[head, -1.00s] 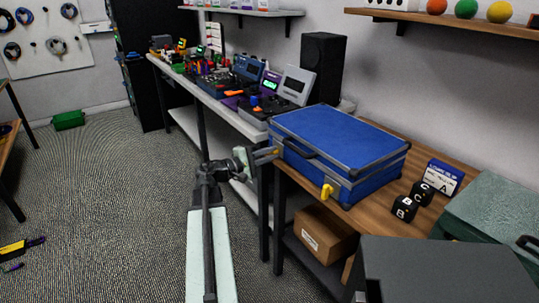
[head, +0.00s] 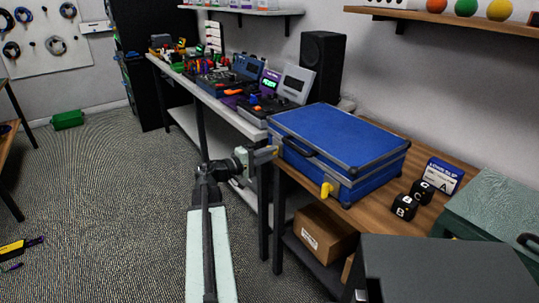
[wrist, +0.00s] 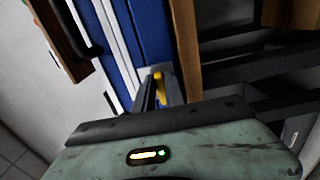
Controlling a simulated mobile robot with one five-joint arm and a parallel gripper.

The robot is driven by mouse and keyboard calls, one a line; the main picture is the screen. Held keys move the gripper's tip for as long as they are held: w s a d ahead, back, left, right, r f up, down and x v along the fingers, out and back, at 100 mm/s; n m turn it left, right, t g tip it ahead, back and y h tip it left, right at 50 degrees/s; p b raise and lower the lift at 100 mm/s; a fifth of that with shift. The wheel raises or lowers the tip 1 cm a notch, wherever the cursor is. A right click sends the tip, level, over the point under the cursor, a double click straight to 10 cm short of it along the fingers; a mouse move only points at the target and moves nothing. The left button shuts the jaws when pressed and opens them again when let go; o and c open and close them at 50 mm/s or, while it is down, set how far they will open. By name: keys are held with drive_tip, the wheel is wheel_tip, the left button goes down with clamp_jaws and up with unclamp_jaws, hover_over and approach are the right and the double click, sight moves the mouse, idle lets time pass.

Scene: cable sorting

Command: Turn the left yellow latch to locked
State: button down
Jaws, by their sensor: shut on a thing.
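The blue case (head: 340,138) lies closed on the wooden table, with a dark handle on its front. The left yellow latch is at the case's front left corner. In the head view the gripper mostly hides it; in the wrist view the yellow latch (wrist: 159,90) shows between the fingers. My gripper (head: 269,152) reaches the latch from the left and is shut on it. The fingers also show in the wrist view (wrist: 160,82). Whether the latch stands at locked cannot be told. The right yellow latch (head: 326,189) hangs on the case front, apart from my gripper.
Black lettered blocks (head: 404,207) and a blue-white card (head: 444,175) stand right of the case. A green box (head: 495,205) is at the far right. A cardboard box (head: 325,233) sits on the shelf below.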

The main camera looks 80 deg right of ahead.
drive_tip(key=c, duration=1.4)
unclamp_jaws()
drive_tip(key=shift+s, duration=0.1)
drive_tip(key=v, duration=0.8)
drive_tip(key=shift+d, duration=0.1)
